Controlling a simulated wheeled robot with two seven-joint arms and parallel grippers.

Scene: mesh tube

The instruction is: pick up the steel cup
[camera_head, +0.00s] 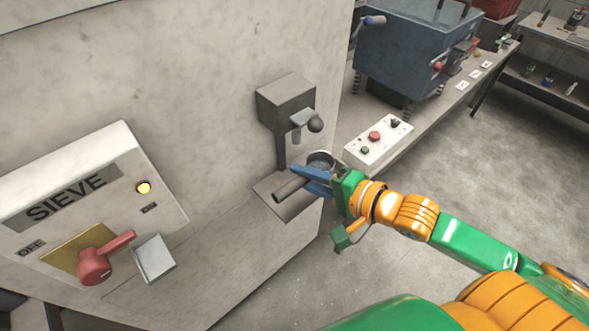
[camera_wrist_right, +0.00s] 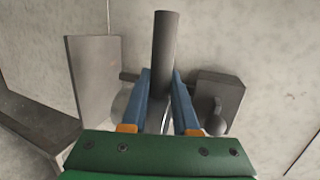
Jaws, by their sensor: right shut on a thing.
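The steel cup (camera_head: 320,158) is at the small dispenser on the wall, above its grey ledge. Its round rim shows just behind my right gripper (camera_head: 305,180), whose blue fingers hide much of it. A thick grey cylindrical handle (camera_head: 290,190) sticks out on the near side of the fingers. In the right wrist view the handle (camera_wrist_right: 165,45) runs between the two fingers (camera_wrist_right: 161,85), which are shut on it. The join of handle and cup is hidden, and I cannot tell whether the cup touches the ledge. My left gripper is not in view.
The dispenser (camera_head: 285,100) with a dark knob overhangs the cup closely. The grey ledge (camera_head: 305,205) lies below. A sieve panel (camera_head: 90,205) with a red lever is at left. A white button box (camera_head: 378,140) and a blue machine (camera_head: 410,50) stand behind. Open floor lies at right.

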